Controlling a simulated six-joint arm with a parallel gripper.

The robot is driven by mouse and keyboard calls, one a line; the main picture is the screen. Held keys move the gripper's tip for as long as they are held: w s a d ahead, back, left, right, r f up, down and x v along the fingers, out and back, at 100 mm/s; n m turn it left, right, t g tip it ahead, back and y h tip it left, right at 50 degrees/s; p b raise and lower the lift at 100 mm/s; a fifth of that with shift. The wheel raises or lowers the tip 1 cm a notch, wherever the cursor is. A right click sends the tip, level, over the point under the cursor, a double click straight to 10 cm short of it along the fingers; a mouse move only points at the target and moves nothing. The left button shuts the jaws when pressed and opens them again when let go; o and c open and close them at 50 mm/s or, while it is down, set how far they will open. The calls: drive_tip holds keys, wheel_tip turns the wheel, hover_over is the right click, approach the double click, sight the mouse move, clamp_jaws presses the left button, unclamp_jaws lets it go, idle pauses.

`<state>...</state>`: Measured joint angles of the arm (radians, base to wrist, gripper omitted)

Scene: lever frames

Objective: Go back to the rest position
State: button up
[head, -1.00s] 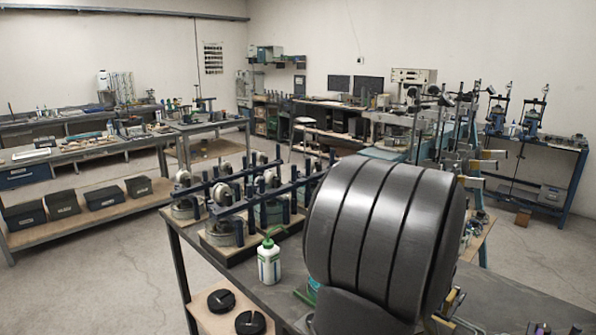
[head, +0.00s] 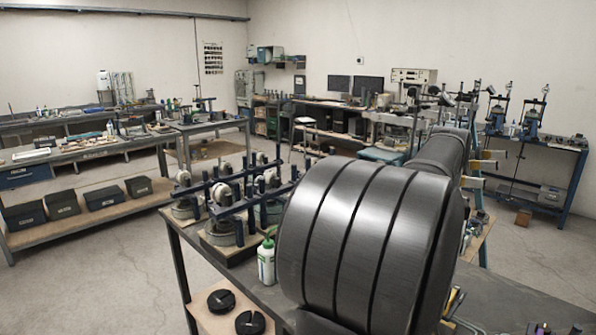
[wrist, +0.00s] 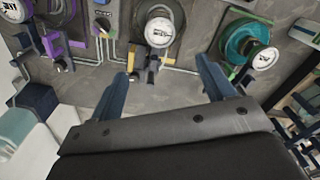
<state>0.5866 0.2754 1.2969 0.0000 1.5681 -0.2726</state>
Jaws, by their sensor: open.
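My gripper (wrist: 163,68) shows in the wrist view as two blue fingers spread apart with nothing between them. Beyond it are lever frame units with white round dials: one in the middle (wrist: 159,30), one teal at the right (wrist: 246,52), and part of a purple one (wrist: 65,35) at the left. They look apart from the fingers. In the head view, lever frames with dark blue bars (head: 225,200) stand on the near bench. My large dark arm link hides part of them, and my gripper is not visible there.
A white bottle with a green cap (head: 266,262) stands on the near bench (head: 205,258), close to my arm link. Two black slotted discs (head: 222,301) lie on the lower shelf. Open floor (head: 130,270) is at the left.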

wheel_tip(320, 180, down, 13)
drive_tip(key=shift+f, duration=0.3)
drive_tip(key=m, duration=0.3)
drive_tip(key=shift+r+m, duration=0.1)
drive_tip(key=shift+m, duration=0.2)
drive_tip(key=m, duration=0.3)
drive_tip(key=shift+m, duration=0.4)
drive_tip(key=m, duration=0.7)
idle(1.9)
